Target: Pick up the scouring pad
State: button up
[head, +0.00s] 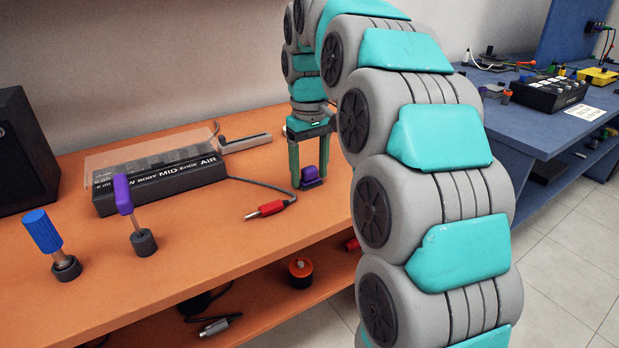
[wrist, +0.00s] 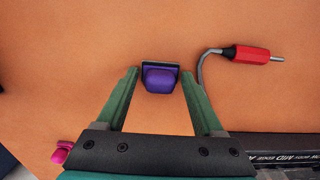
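The small purple block with a dark backing, which looks like the scouring pad (head: 310,173), is at the orange tabletop near its right end. In the wrist view my gripper (wrist: 159,75) is open, with a gap between each finger and the pad. Whether the fingertips touch the tabletop cannot be told.
A red plug (head: 266,209) on a grey cable lies left of my gripper. A black device (head: 160,190) with a clear cover is behind it. Purple-handled (head: 123,195) and blue-handled (head: 42,231) tools stand in dark bases. A black box (head: 22,155) stands far left. The tabletop's front is mostly clear.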

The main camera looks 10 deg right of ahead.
grip_shut()
dwell(0.3)
jog(key=shift+r, duration=0.2)
